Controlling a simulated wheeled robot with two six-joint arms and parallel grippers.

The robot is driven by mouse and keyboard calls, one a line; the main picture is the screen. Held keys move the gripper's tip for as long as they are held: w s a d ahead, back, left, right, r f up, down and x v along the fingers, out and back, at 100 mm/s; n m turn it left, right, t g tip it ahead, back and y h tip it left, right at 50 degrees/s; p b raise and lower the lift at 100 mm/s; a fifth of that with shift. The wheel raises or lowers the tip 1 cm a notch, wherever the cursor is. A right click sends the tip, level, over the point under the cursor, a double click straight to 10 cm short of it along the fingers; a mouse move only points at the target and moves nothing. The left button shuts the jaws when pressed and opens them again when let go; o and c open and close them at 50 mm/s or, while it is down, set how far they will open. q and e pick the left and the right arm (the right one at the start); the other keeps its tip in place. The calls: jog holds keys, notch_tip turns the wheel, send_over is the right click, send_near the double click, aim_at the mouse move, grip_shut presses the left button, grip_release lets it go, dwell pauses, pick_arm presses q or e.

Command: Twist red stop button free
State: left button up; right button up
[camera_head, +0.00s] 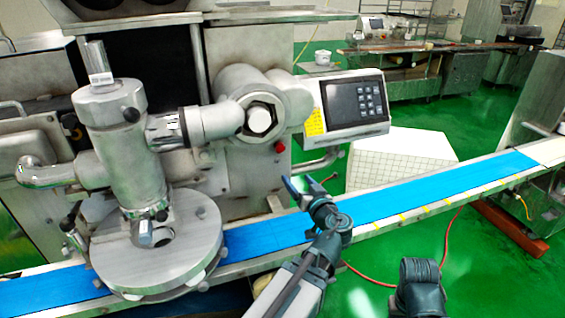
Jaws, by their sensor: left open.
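The red stop button (279,147) is a small red knob on the grey metal front of the encrusting machine (245,180), below the control panel. My left gripper (298,184) is in front of the machine, below and slightly right of the button in the picture. Its two fingers are apart with nothing between them, and they point up toward the machine front. A gap shows between the fingertips and the button. A dark part of my right arm shows at the bottom, but its gripper is not in view.
A blue conveyor belt (400,197) runs from lower left to right, under my left arm. The control panel (352,103) juts out above right of the button. A round metal disc (160,250) and a vertical cylinder stand left. A white tiled box (400,155) stands behind the belt.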

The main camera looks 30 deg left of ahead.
aim_at(281, 150)
pick_arm(q)
jog(key=shift+t+y, duration=0.4)
jog(key=shift+t, duration=0.1)
jog(key=x, duration=0.9)
jog(key=r+x, duration=0.1)
jog(key=x, duration=0.4)
jog(key=shift+w+a+r, duration=0.15)
jog(key=shift+w+a, duration=0.05)
jog(key=shift+w, duration=0.1)
grip_shut()
